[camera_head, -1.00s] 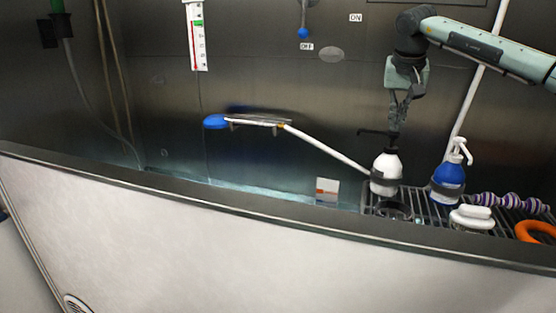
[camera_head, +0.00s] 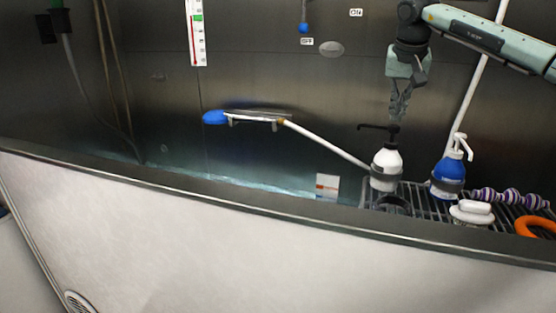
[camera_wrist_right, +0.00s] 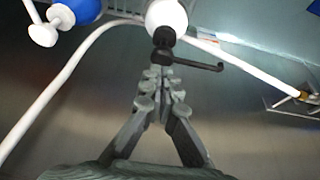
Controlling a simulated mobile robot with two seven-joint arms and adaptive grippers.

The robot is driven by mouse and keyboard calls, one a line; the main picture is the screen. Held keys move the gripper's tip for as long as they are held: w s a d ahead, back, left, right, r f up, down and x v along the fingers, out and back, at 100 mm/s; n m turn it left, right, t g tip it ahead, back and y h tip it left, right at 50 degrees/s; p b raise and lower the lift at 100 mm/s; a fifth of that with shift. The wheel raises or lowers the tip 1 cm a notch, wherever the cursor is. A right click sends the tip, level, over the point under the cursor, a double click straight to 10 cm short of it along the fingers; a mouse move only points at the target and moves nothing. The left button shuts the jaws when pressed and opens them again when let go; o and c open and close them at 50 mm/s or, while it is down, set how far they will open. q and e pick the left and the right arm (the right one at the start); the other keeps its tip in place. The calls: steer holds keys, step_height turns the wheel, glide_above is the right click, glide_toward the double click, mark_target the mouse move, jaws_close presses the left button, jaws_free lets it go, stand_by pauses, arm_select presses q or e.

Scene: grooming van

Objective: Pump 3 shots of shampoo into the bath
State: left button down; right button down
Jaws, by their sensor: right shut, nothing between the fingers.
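A white pump bottle (camera_head: 386,168) with a dark grey band and a black pump head (camera_head: 392,128) stands upright on the rack at the right end of the bath (camera_head: 230,201). Its black spout points left, towards the bath. A blue bottle (camera_head: 448,172) with a white pump stands to its right. I cannot read which label says shampoo. My right gripper (camera_head: 397,119) is shut and empty, pointing down just above the black pump head. In the right wrist view its fingertips (camera_wrist_right: 158,73) are close to the pump head (camera_wrist_right: 164,40); contact is unclear. My left gripper is out of view.
The wire rack (camera_head: 420,205) also holds a white-handled brush (camera_head: 472,211), a purple striped toy (camera_head: 510,198) and an orange ring (camera_head: 537,227). A blue shower head (camera_head: 215,117) with a white hose hangs on the back wall. A thermometer (camera_head: 196,32) hangs higher up.

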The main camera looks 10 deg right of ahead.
steer(key=shift+f+b, duration=0.3)
steer(key=shift+f, duration=1.15)
steer(key=shift+r, duration=0.15)
steer(key=shift+r+p, duration=0.4)
steer(key=shift+r, duration=1.1)
